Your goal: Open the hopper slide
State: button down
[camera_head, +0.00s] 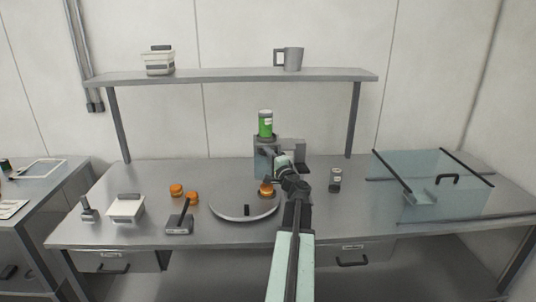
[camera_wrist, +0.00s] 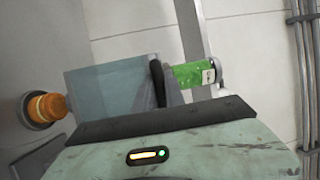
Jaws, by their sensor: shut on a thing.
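The hopper (camera_head: 263,163) is a grey body at the back middle of the table, with a green container (camera_head: 265,124) standing on top. In the wrist view the hopper (camera_wrist: 105,90) appears sideways as a blue-grey block, with the green container (camera_wrist: 190,75) at its right. My gripper (camera_head: 282,160) is at the hopper's front right side in the head view, shut on what seems to be the hopper slide. The slide is mostly hidden by my gripper, so its position cannot be told. An orange round piece (camera_head: 266,189) is below the hopper; it also shows in the wrist view (camera_wrist: 47,107).
A round grey tray (camera_head: 244,217) lies in front of the hopper. Orange pieces (camera_head: 176,189), a scoop (camera_head: 180,223) and a white-topped box (camera_head: 126,207) are left. A small jar (camera_head: 335,180) and a clear case (camera_head: 450,195) are right. A shelf (camera_head: 230,76) spans above.

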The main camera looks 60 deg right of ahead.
jog(key=s+a, duration=0.1)
jog(key=a, duration=0.1)
jog(key=s+a, duration=0.2)
jog(key=c, duration=1.4)
grip_release()
